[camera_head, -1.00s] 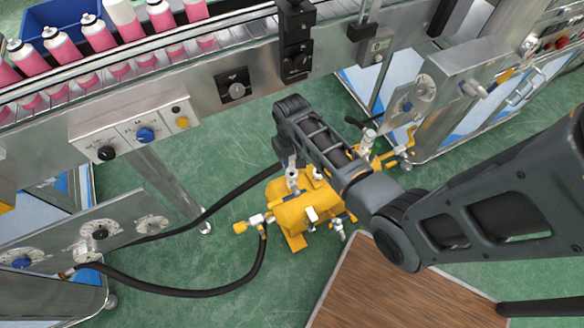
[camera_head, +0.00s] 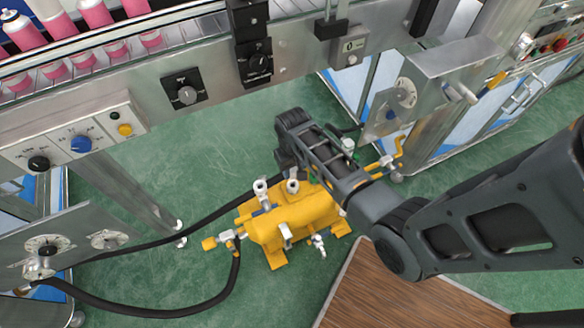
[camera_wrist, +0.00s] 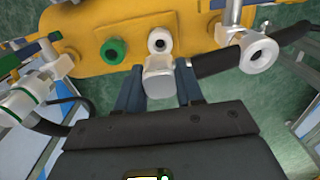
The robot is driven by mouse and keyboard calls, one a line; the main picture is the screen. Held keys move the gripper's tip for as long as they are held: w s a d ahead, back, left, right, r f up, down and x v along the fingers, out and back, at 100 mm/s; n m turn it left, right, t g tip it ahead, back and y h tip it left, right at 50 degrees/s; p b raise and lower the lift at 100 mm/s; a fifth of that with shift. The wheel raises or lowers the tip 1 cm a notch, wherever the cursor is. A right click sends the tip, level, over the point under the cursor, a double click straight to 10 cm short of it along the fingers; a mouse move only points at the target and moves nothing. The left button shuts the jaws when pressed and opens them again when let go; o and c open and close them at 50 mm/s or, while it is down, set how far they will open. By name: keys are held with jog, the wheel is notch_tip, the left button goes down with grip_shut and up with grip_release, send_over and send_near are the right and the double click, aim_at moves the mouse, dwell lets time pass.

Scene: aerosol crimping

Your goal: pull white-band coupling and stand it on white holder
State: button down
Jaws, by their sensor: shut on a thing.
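My gripper (camera_wrist: 158,88) is shut on a pale grey-white coupling (camera_wrist: 159,76), held between its two dark blue fingers in the wrist view. I cannot make out a white band on it. A black hose (camera_wrist: 216,62) runs off to the right from behind the coupling. A white ring-shaped holder (camera_wrist: 159,41) on the yellow pump body lies just beyond the coupling, with a green ring holder (camera_wrist: 115,50) left of it. I cannot tell whether the coupling touches the holder.
A white fitting (camera_wrist: 259,53) stands to the right of the holders. Another coupling with a hose (camera_wrist: 32,100) is at the left. A conveyor with pink bottles (camera_head: 95,14) runs along the top. A wooden board (camera_head: 400,290) lies in front; green floor is open around the pump.

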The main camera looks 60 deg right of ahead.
jog(key=shift+f+b, duration=2.2)
jog(key=shift+f, duration=0.55)
jog(key=shift+p, duration=0.4)
jog(key=shift+f, duration=0.55)
dwell(2.0)
jog(key=c, duration=0.6)
grip_release()
jog(key=shift+r+p, duration=0.75)
jog(key=shift+r, duration=3.15)
